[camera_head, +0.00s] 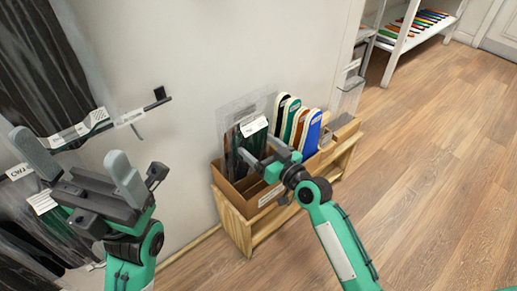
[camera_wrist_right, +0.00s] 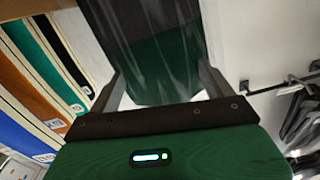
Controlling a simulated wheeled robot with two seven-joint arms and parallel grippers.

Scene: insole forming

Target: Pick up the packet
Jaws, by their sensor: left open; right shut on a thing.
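A clear plastic packet (camera_head: 230,142) with dark and green contents and a white label stands upright at the left end of a cardboard box (camera_head: 228,187). My right gripper (camera_head: 259,154) is shut on the packet from the front right. In the right wrist view the packet (camera_wrist_right: 160,60) lies between the two fingers (camera_wrist_right: 160,88), its dark upper part and green lower part showing through glossy film. Part of the packet is hidden behind the gripper in the head view. My left gripper (camera_head: 77,155) is open and empty, in front of the wall at the left.
Several insoles (camera_head: 309,133) in black, green, orange and blue stand in the box beside the packet. The box rests on a low wooden stand (camera_head: 262,232) against the wall. Dark packets hang at the left (camera_head: 40,65). The floor at right is clear.

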